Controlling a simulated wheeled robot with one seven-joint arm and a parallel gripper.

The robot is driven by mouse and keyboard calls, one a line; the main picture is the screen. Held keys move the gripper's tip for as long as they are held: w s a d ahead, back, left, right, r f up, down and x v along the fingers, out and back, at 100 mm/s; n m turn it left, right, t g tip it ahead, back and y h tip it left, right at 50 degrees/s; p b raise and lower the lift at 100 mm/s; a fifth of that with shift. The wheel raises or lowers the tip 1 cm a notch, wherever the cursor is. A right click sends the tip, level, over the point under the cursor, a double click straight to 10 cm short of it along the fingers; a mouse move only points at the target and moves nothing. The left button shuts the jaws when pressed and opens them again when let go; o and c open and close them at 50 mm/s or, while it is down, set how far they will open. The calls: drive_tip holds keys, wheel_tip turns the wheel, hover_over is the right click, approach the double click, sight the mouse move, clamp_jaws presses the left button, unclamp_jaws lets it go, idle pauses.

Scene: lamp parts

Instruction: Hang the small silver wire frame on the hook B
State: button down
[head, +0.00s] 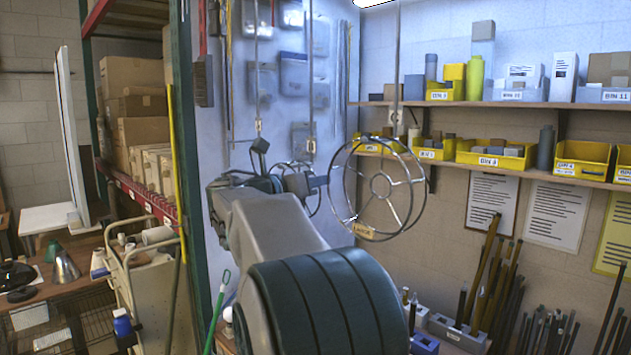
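My gripper (291,174) is raised near the middle of the view, seen from behind over my arm. A small silver wire frame (314,207) shows as thin curved wires at the gripper, mostly hidden behind it. I cannot tell whether the fingers are shut on it. Thin hanging rods end above the gripper, one at the left (258,124) and one at the middle (311,145). A third rod (397,100) comes down to a large round wire frame. No letter is readable on any rod, so I cannot tell which is hook B.
The large wire frame (424,190), with a tan tag (364,231), hangs just right of my gripper. A green rack post (186,150) stands at the left. Shelves with yellow bins (490,153) line the right wall, with dark rods (485,275) leaning below.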

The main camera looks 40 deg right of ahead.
idle(0.4)
drive_tip(key=c, duration=1.5)
unclamp_jaws()
drive_tip(key=shift+c, duration=0.2)
drive_tip(key=s+a+b, duration=0.1)
drive_tip(key=a+b, duration=0.3)
drive_tip(key=a, duration=1)
drive_tip(key=s+a+f+m+y, duration=0.2)
drive_tip(key=s+f+m+y, duration=0.1)
drive_tip(key=f, duration=0.5)
drive_tip(key=s+a+f+m+t+y+b, duration=0.1)
drive_tip(key=s+a+f+m+y, duration=0.2)
drive_tip(key=f, duration=0.4)
drive_tip(key=s+a+f+m+y, duration=0.1)
drive_tip(key=s+f+m+y, duration=0.3)
drive_tip(key=f, duration=0.4)
drive_tip(key=s+a+f+m+t+y+b, duration=0.1)
drive_tip(key=s+a+f+m+y, duration=0.7)
drive_tip(key=a+f+m, duration=0.4)
drive_tip(key=shift+s+f+m, duration=0.2)
drive_tip(key=shift+f+m, duration=0.1)
drive_tip(key=shift+f, duration=0.65)
